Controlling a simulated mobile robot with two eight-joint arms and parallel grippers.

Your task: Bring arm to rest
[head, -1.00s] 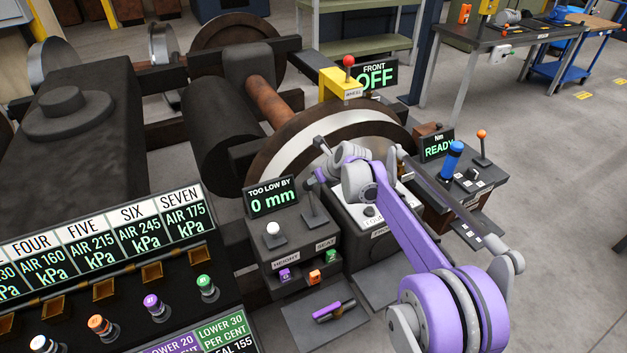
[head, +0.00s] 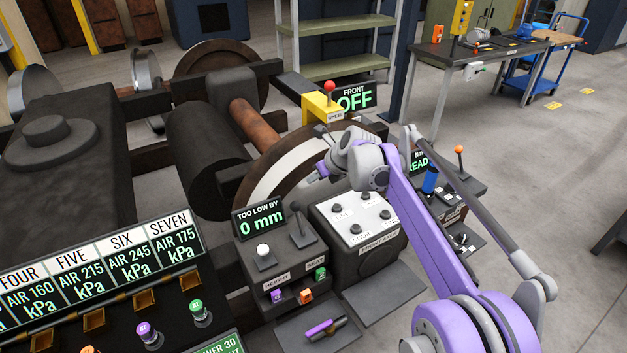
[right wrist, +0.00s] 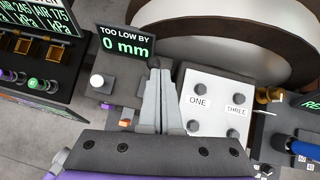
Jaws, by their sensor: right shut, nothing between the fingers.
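My right gripper (head: 318,174) shows in the head view at the end of my purple and grey right arm. It hangs above the console area in front of the wheel and holds nothing. In the right wrist view its fingers (right wrist: 160,75) are together, between the "0 mm" display (right wrist: 126,44) and the white bolt plate (right wrist: 216,105). The fingers overlap the grey lever there. My left gripper is not in the head view.
The height console with its "TOO LOW BY 0 mm" display (head: 259,219) stands left of the bolt box (head: 357,228). A yellow block with a red-knobbed lever (head: 322,107) sits by the wheel. A pressure panel (head: 105,270) fills the lower left.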

